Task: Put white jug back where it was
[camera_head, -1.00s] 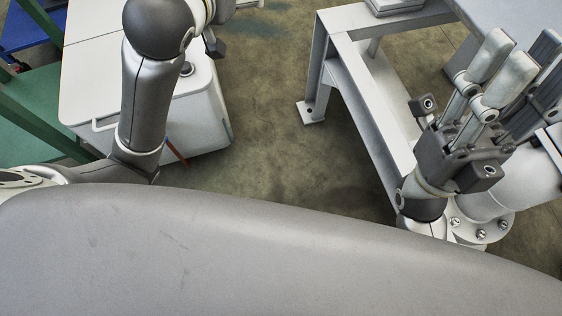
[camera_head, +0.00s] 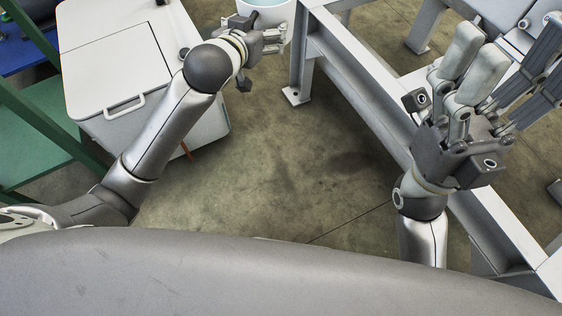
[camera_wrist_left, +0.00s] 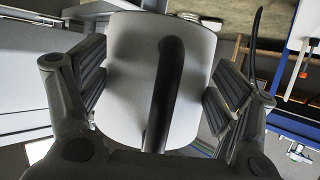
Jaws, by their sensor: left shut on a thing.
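The white jug (camera_head: 277,14) is at the top edge of the head view, cut off by the frame, with a pale blue inside showing. My left gripper (camera_head: 272,38) is shut on it. In the left wrist view the jug (camera_wrist_left: 190,85) fills the middle between the ribbed finger pads, with its dark handle (camera_wrist_left: 165,90) towards the camera. The jug's base and what lies under it are hidden. My right gripper (camera_head: 503,65) is raised at the right of the head view, its fingers apart and nothing seen between them.
A white cabinet (camera_head: 115,60) with a handle stands at the left, beside a green frame (camera_head: 40,120) with a blue shelf. A grey metal frame table (camera_head: 355,65) runs along the right. Bare concrete floor (camera_head: 270,160) lies between them.

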